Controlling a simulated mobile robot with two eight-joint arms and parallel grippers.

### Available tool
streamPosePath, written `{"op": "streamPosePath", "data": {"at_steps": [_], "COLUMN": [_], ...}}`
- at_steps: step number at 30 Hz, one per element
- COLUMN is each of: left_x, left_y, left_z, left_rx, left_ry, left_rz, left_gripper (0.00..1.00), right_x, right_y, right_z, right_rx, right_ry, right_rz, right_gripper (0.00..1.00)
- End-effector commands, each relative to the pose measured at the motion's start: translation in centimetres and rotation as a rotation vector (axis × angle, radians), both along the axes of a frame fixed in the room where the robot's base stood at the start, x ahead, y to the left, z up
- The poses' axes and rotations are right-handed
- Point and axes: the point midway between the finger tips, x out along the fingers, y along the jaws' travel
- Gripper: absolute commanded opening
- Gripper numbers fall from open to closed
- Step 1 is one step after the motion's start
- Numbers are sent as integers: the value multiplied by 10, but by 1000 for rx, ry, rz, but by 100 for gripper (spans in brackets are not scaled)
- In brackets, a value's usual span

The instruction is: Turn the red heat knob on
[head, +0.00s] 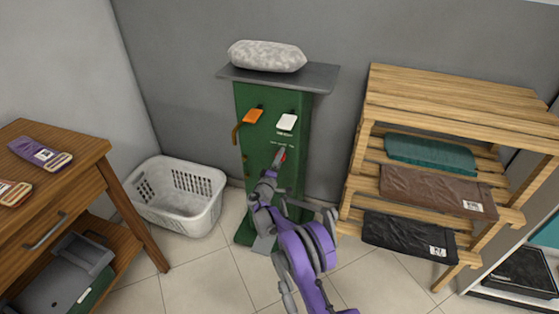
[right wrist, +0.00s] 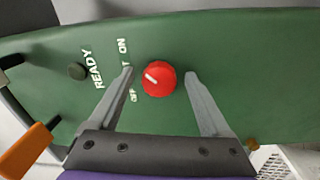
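The red heat knob (right wrist: 160,80) is on the front of the green press stand (right wrist: 250,75). In the head view the knob (head: 281,154) is small and partly hidden by my gripper. Its white pointer line slants to the upper left in the right wrist view. "ON" (right wrist: 122,47) and "OFF" (right wrist: 133,96) are printed left of it; I cannot tell if the pointer lines up with either. My right gripper (right wrist: 160,73) is open, with its fingers apart on either side of the knob; contact is not visible. My left gripper is not in view.
A white laundry basket (head: 150,207) stands left, a wooden table (head: 80,150) further left, and a wooden rack (head: 450,100) with folded packets right. A grey pad (head: 265,55) tops the stand.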

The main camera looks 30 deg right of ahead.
Motion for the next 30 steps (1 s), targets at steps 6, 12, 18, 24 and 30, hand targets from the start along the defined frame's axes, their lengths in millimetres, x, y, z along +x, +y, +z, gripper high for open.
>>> {"op": "streamPosePath", "data": {"at_steps": [6, 12, 18, 24, 30], "left_x": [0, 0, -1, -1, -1], "left_y": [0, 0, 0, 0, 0], "left_z": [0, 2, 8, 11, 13], "left_rx": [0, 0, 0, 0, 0], "left_ry": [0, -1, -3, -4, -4], "left_rz": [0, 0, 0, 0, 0], "left_gripper": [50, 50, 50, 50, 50], "right_x": [0, -8, -34, -57, -69], "right_y": [0, 11, 41, 69, 81], "right_z": [0, 0, -1, -4, -5], "right_rx": [-1, -1, 0, 0, -1], "right_ry": [1, 1, 0, 0, 1], "right_rz": [0, 2, 3, 2, 1], "right_gripper": [82, 82, 82, 82, 82]}}
